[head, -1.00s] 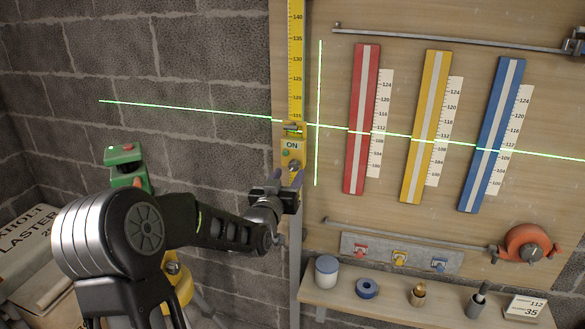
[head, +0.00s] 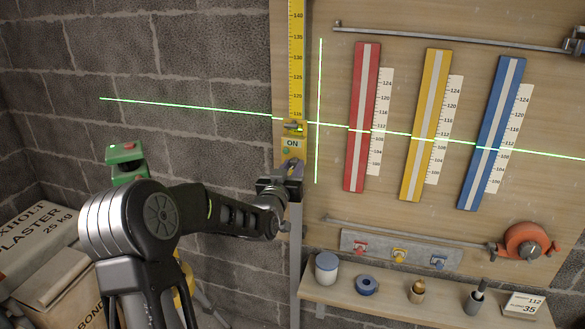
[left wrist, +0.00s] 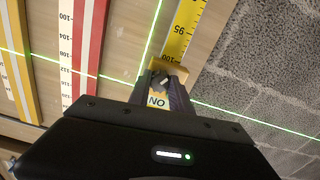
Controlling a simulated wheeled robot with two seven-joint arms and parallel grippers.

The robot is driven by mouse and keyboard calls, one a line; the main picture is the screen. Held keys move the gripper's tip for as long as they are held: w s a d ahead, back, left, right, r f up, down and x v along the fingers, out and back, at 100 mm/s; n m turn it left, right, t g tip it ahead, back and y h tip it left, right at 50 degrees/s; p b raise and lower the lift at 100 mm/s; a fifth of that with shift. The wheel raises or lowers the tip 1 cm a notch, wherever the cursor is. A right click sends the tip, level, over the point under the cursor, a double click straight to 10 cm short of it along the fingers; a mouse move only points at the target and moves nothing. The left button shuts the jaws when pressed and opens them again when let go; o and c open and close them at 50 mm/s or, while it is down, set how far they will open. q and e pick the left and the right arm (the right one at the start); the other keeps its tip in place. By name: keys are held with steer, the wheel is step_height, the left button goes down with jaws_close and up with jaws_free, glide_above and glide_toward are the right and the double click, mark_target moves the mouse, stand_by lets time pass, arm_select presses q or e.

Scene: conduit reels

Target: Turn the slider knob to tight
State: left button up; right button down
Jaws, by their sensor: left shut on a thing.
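The slider is a yellow block (head: 292,150) with an "ON" label and a small green button, set on a yellow vertical scale (head: 296,60). In the left wrist view it shows upside down, with its label (left wrist: 157,101) between my fingers. Its dark slider knob (left wrist: 160,80) with a pale mark lies between the fingertips, below the label on the board. My left gripper (head: 289,170) is shut on the knob, and in the head view its fingers largely hide the knob. It also shows in the left wrist view (left wrist: 163,88). My right gripper is out of view. I cannot read the tight marking.
Green laser lines cross the board (head: 335,100). Red (head: 361,120), yellow (head: 426,125) and blue (head: 492,135) strips with scales hang to the right. A shelf (head: 390,300) with small items is below. Bags and boxes (head: 45,245) lie at lower left beside a block wall.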

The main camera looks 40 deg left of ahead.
arm_select(q)
jaws_close()
